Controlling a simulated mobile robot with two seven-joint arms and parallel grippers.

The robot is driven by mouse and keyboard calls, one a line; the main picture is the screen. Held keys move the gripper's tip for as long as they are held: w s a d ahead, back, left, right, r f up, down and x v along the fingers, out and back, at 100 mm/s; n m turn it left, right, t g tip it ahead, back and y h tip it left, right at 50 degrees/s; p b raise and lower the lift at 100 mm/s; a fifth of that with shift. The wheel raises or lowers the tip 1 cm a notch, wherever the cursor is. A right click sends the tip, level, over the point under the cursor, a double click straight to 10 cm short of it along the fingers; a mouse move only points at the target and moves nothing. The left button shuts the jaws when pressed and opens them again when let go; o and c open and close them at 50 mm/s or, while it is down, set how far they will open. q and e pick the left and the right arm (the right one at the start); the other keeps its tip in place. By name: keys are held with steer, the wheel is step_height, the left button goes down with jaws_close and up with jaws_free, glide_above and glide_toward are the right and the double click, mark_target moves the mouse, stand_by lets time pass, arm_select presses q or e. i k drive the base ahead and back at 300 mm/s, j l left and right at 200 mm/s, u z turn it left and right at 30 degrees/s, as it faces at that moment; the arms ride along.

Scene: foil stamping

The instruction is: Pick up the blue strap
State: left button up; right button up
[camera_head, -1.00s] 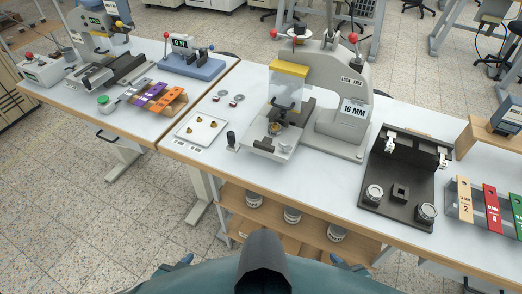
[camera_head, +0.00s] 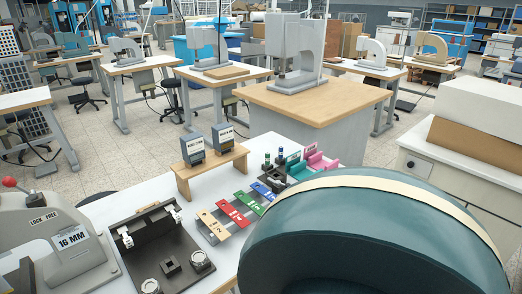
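The blue strap (camera_head: 263,191) lies on the white workbench, at the right end of a row of flat straps on a rack. Beside it lie a green strap (camera_head: 249,202), a red strap (camera_head: 235,213) and a tan strap (camera_head: 213,226). The blue strap's upper face is in view, with small pale markings too small to read. Neither gripper shows in the head view. A large teal rounded part of my body with a cream band fills the lower right and hides the bench there.
Small dark bottles (camera_head: 267,165) and green and pink holders (camera_head: 318,161) stand just right of the blue strap. A wooden stand (camera_head: 210,169) with two dark blocks is behind the straps. A black fixture (camera_head: 160,245) and a grey press (camera_head: 50,240) are left.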

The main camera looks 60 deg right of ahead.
mark_target(265, 191)
steer(key=z, duration=2.1)
